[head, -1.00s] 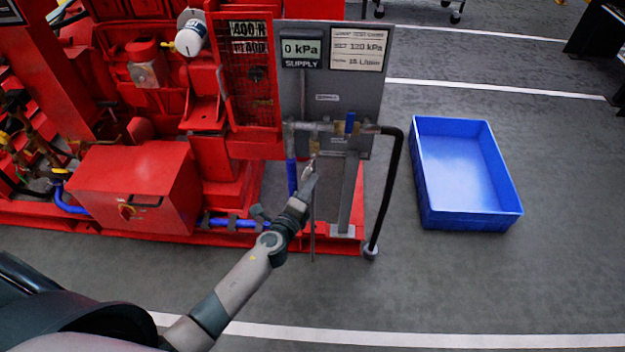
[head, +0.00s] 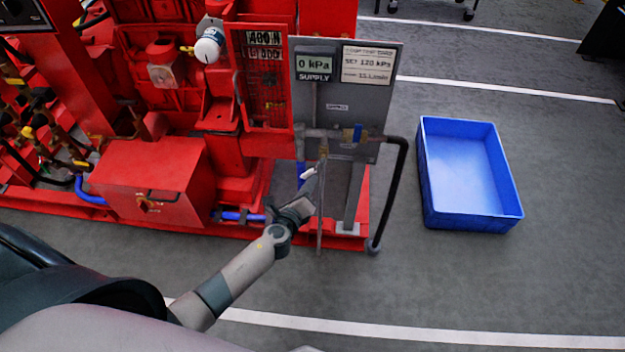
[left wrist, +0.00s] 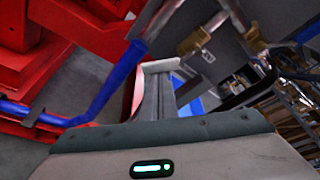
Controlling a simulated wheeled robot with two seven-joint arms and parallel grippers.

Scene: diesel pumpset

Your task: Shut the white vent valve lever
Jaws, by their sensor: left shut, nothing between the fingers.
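The white vent valve lever (head: 308,173) hangs slanted below the pipework on the grey panel, small in the head view. In the left wrist view a pale bar (left wrist: 161,65), which looks like this lever, lies across the tips of my fingers. My left gripper (head: 318,174) is shut with nothing between its fingers, right beside the lever. Its closed fingers also show in the left wrist view (left wrist: 158,92). The tips seem to touch the lever or nearly so; I cannot tell which. My right gripper is not in view.
A blue pipe (left wrist: 120,80) runs close left of my fingers. Red pumpset parts fill the left. An empty blue tray (head: 426,195) stands right on open floor.

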